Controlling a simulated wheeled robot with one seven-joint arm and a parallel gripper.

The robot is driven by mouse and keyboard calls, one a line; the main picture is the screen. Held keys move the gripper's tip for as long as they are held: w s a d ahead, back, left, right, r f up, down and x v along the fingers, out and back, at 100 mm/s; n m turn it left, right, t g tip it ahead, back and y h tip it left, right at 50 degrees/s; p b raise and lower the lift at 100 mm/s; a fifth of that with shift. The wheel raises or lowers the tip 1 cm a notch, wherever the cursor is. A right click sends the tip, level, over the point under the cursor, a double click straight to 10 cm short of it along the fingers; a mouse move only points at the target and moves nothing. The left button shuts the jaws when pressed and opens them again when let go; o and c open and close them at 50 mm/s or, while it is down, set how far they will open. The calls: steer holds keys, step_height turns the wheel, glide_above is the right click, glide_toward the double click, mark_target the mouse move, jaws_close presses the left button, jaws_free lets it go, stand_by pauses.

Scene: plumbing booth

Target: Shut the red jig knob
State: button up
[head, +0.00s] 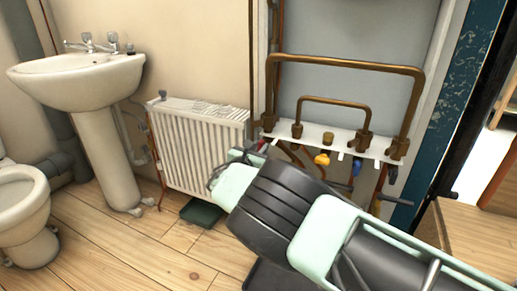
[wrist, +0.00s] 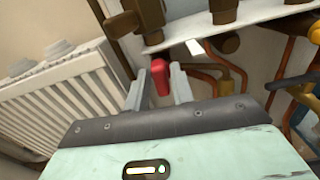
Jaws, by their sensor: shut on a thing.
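The red jig knob (wrist: 160,72) hangs under the left end of the white jig plate (head: 316,133), below the copper pipework. My gripper (wrist: 162,88) has its two grey fingers on either side of the knob in the wrist view, shut on it. The knob's red end shows between the fingertips. In the head view my arm reaches in from the lower right, and the knob is mostly hidden at the gripper's tip. I cannot tell the knob's exact turn angle.
A yellow knob (head: 322,160) and a blue knob (head: 357,168) hang further right under the plate. A white radiator (head: 200,145) stands close left of my gripper. A basin (head: 80,82) and a toilet (head: 25,210) are further left.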

steer(key=m, duration=0.4)
steer(key=shift+f+m, duration=0.15)
steer(key=shift+m, duration=0.25)
steer(key=m, duration=0.3)
steer(key=shift+s+d+m+b, duration=0.1)
steer(key=shift+m+b, duration=0.2)
steer(key=shift+b, duration=0.05)
steer(key=shift+f+m+b, duration=0.2)
steer(key=shift+m+b, duration=1)
steer(key=shift+m, duration=3.2)
steer(key=o, duration=0.8)
steer(key=p+v, duration=0.4)
steer(key=v, duration=1.3)
steer(key=shift+s+p, duration=0.2)
steer(key=shift+p, duration=0.1)
steer(key=shift+r, duration=0.1)
